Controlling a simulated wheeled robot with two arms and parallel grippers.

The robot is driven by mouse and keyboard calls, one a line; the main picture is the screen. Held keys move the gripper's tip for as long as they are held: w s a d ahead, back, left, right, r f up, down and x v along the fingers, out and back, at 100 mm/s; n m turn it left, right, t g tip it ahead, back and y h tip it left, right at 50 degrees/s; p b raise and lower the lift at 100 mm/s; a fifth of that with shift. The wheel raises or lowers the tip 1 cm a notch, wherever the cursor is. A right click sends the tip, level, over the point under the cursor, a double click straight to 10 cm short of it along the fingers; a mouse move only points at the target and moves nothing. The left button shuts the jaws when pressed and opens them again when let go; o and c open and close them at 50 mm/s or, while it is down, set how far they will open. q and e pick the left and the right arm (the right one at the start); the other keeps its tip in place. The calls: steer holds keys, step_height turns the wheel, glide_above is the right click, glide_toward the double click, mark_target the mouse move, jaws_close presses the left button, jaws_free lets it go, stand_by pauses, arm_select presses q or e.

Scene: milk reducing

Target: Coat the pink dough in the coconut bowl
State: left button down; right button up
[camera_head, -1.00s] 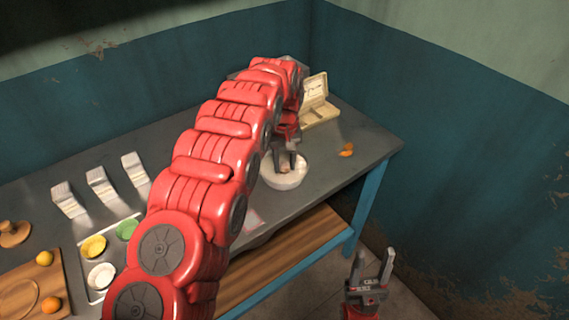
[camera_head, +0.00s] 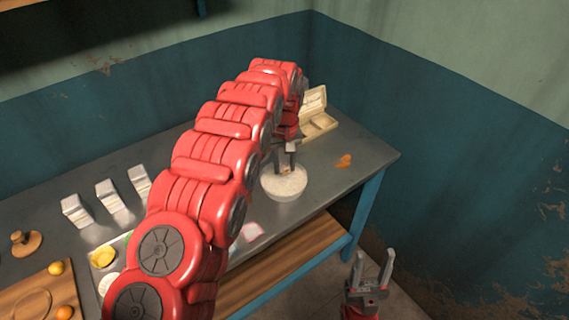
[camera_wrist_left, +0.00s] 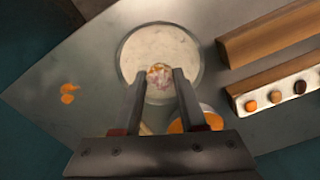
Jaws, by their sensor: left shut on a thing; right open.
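My left gripper (camera_head: 284,164) is over the white coconut bowl (camera_head: 284,187), which stands near the front edge of the grey table. In the left wrist view its two fingers (camera_wrist_left: 160,88) are shut on a small round dough ball (camera_wrist_left: 160,80), pale with pinkish and orange-brown specks. The ball overlaps the near part of the bowl (camera_wrist_left: 140,45), which is full of white flakes; I cannot tell exactly how high above them it is. In the head view the ball is not clear. My right gripper (camera_head: 372,272) is open and empty, off the table's front right side.
A cream open box (camera_head: 318,122) stands behind the bowl, and orange pieces (camera_head: 343,161) lie to its right. Several white cartons (camera_head: 108,195) and a wooden board (camera_head: 40,296) are at left. A partly hidden bowl with orange contents (camera_wrist_left: 206,118) shows in the left wrist view.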

stand_by(0.4)
arm_select(q)
step_height(320, 180, up, 4)
steer(key=p, duration=0.4)
steer(key=shift+r, duration=0.15)
